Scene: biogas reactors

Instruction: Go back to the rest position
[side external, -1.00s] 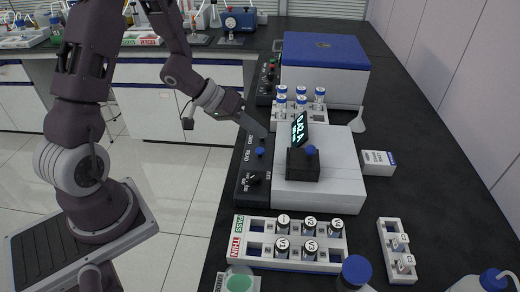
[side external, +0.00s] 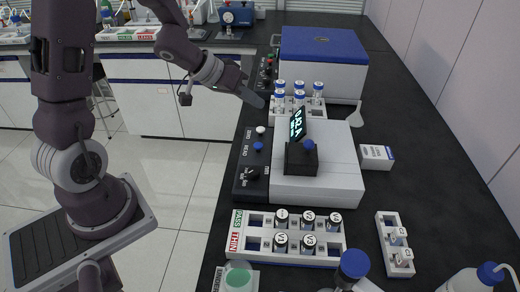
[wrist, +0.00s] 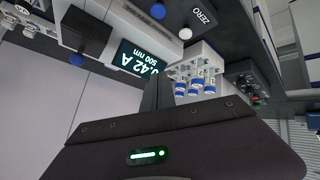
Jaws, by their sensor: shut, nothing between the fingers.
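My gripper (side external: 259,102) is shut and empty. In the side external view it hangs in the air at the left of the black bench, above the edge of the dark control panel (side external: 247,180). In the wrist view its shut fingers (wrist: 158,92) stand up from the dark gripper body, clear of the things behind. The photometer (side external: 325,178) has a white body, a black block with a blue knob, and a lit display (wrist: 145,58) reading 0.42 A, 500 nm. A white button (side external: 261,130) and a blue button (side external: 258,146) show on the panel.
A rack of blue-capped vials (side external: 297,100) stands behind the photometer, near my gripper. A blue-lidded box (side external: 325,58) is farther back. A PASS/THIN rack (side external: 286,252) with several vials is at the front. The air left of the bench is free.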

